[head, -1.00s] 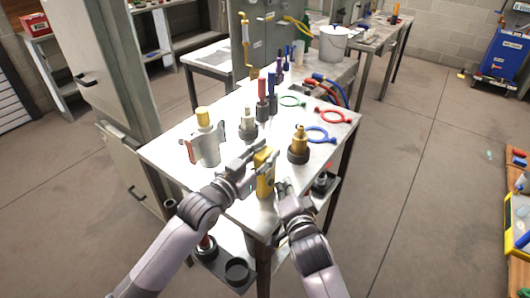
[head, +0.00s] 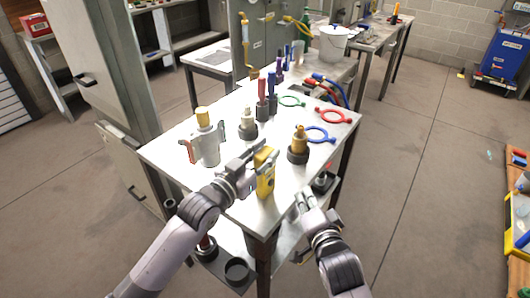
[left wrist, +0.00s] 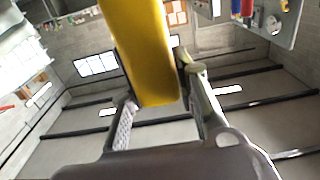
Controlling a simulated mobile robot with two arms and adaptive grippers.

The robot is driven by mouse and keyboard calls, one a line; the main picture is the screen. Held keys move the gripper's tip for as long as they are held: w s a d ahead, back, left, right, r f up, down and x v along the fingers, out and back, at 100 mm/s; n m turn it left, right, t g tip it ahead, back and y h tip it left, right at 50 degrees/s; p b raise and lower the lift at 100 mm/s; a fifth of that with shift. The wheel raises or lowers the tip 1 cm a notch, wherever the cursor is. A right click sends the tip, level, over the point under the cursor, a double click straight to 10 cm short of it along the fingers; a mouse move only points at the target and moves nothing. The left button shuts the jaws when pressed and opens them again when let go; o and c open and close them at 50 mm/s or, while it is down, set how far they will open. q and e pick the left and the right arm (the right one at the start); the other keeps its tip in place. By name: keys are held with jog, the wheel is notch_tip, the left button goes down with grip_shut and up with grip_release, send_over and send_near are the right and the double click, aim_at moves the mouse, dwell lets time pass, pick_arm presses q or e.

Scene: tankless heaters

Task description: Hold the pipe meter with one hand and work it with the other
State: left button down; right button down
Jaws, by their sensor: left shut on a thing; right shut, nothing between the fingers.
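The pipe meter (head: 265,174) is a yellow handheld block near the front edge of the metal table. My left gripper (head: 250,178) is shut on it from the left and holds it upright. In the left wrist view the yellow meter (left wrist: 142,50) sits between the two fingers (left wrist: 155,90); its face is turned away there. My right gripper (head: 305,203) is shut and empty, to the right of the meter and apart from it, by the table's front right edge.
On the metal table (head: 185,152) stand a grey canister with a yellow cap (head: 207,145), a brass fitting (head: 299,145) and a pale fitting (head: 248,125).

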dwell(0.3)
pick_arm(q)
jog(key=c, duration=1.2)
grip_release()
